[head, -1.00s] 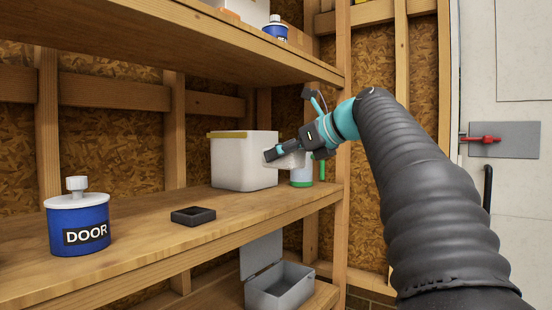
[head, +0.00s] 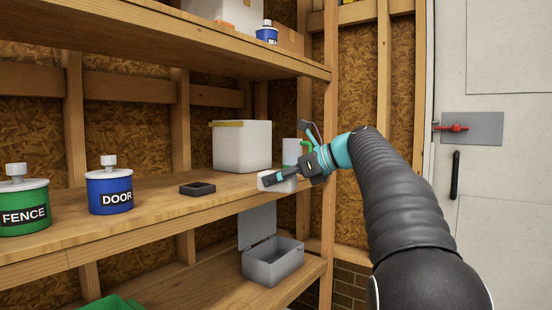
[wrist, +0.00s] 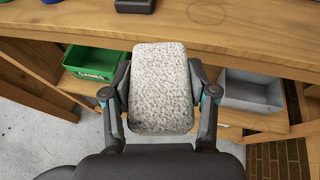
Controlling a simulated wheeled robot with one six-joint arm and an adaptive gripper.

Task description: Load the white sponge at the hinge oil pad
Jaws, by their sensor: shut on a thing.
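My gripper (head: 276,181) is shut on the white sponge (head: 284,185), holding it just in front of the shelf's front edge. In the wrist view the speckled sponge (wrist: 160,88) sits between my two fingers (wrist: 160,95), one on each side. A blue pump-topped can marked DOOR (head: 109,198) stands on the middle shelf, left of my gripper. A green pump-topped can marked FENCE (head: 24,215) stands further left. No label reads hinge oil, so I cannot tell which is its pad.
A small black tray (head: 197,189) lies on the middle shelf (head: 160,212). A white bin (head: 241,146) stands behind, with a white-and-green container (head: 291,150) beside it. Below are an open grey box (head: 272,264) and a green GAMES bin (wrist: 90,68). A blue can (head: 266,34) is on the upper shelf.

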